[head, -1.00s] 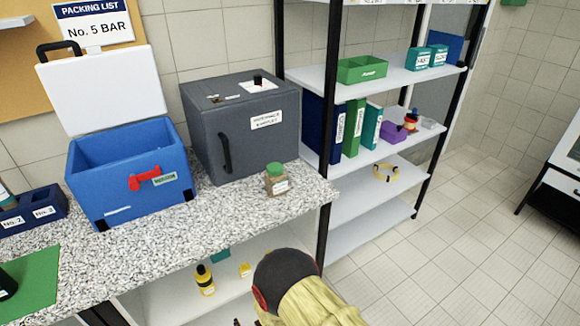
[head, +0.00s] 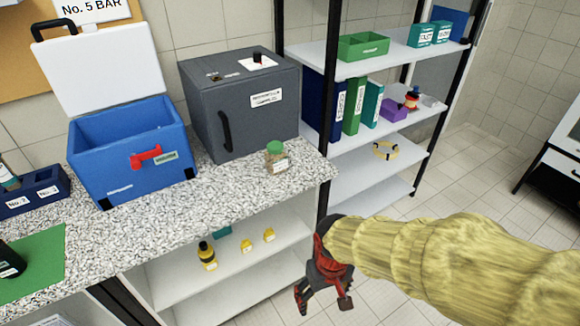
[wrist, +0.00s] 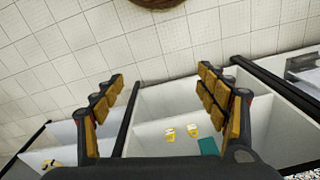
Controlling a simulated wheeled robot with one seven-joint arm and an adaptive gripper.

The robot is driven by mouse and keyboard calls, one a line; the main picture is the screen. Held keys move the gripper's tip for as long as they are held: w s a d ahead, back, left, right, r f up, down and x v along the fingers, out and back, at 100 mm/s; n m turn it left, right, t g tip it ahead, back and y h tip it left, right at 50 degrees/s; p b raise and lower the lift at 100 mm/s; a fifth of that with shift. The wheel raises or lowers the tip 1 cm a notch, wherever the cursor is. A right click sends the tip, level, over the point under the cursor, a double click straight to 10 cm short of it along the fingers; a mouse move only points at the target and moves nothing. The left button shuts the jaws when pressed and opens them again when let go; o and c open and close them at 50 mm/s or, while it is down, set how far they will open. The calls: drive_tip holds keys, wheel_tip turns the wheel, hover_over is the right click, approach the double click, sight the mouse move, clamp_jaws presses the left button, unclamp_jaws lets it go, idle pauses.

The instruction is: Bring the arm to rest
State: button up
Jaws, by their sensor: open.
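My gripper (head: 322,294) is at the lower middle of the head view, in front of the shelves under the counter and below the counter's edge. My yellow-sleeved arm reaches in from the right. In the wrist view the two padded fingers of my gripper (wrist: 160,95) stand wide apart with nothing between them. The gripper touches nothing that I can see.
The speckled counter (head: 225,185) bears a blue open box (head: 135,180), a grey cabinet (head: 245,120) and a green-lidded jar (head: 276,158). A yellow bottle (head: 207,257) stands on the lower shelf. A shelf rack (head: 345,190) stands behind.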

drive_tip(key=s+d+r+m+t, duration=0.1)
drive_tip(key=d+r, duration=0.2)
drive_tip(key=r, duration=0.4)
drive_tip(key=s+d+r+m+t+p, duration=0.1)
drive_tip(key=s+d+r+t, duration=0.1)
drive_tip(key=d+r, duration=0.2)
drive_tip(key=s+d+r+m+t, duration=0.1)
drive_tip(key=d+r, duration=0.3)
drive_tip(key=r, duration=0.6)
drive_tip(key=shift+s+r+m+t, duration=0.2)
drive_tip(key=shift+s+m+t, duration=0.1)
drive_tip(key=shift+s+t, duration=0.35)
